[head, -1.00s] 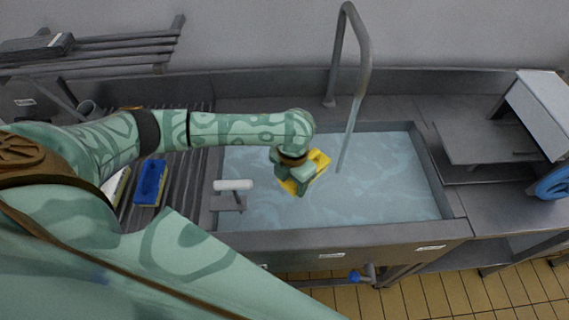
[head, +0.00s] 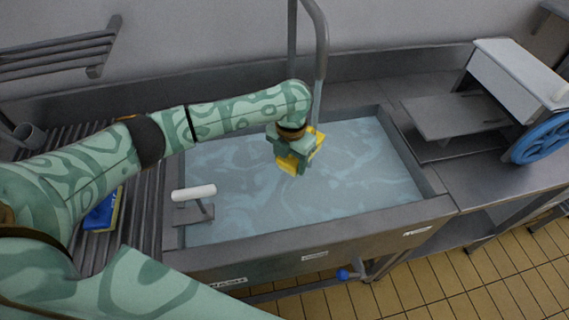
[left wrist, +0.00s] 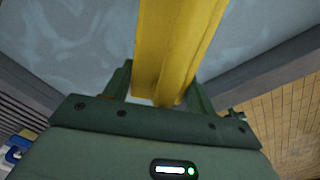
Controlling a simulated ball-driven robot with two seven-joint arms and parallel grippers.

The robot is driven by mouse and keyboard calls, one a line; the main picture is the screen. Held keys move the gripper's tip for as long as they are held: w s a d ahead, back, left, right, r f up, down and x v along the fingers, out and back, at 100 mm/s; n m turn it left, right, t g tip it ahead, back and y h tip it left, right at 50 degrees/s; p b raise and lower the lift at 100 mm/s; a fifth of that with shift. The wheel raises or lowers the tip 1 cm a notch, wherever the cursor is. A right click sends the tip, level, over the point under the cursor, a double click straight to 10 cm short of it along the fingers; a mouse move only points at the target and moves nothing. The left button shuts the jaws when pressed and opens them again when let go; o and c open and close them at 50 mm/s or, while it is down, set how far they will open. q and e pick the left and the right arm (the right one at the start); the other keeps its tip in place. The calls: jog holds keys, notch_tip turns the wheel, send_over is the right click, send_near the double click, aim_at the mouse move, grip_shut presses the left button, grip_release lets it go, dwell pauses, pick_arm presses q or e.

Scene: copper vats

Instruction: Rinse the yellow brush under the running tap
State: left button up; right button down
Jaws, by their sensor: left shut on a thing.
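My left gripper (head: 292,150) is shut on the yellow brush (head: 288,164) and holds it above the water in the sink basin (head: 345,205). In the left wrist view the brush (left wrist: 178,45) is a long yellow block between the two fingers (left wrist: 165,92). The grey tap (head: 322,60) arches down from the back of the sink. A thin pale stream (head: 317,103) drops from its spout towards the brush's right end. I cannot tell whether the water touches the brush. My right gripper is not in view.
A blue and yellow sponge (head: 103,212) lies on the ribbed drainboard at left. A white roller-like handle (head: 194,193) is at the sink's left edge. A machine with a blue wheel (head: 543,137) stands on the right counter. A wall rack (head: 60,55) hangs at upper left.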

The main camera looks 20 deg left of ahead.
pick_arm(q)
jog(key=shift+d, duration=0.15)
dwell(0.5)
jog(key=shift+s+d+p, duration=0.15)
jog(key=shift+d+p, duration=0.35)
jog(key=shift+a, duration=0.15)
jog(key=shift+w+a, duration=0.2)
jog(key=shift+a, duration=0.25)
jog(key=shift+d, duration=0.1)
jog(key=shift+s+d+p, duration=0.2)
jog(key=shift+d+p, duration=0.3)
jog(key=shift+p, duration=0.1)
jog(key=shift+a, duration=0.15)
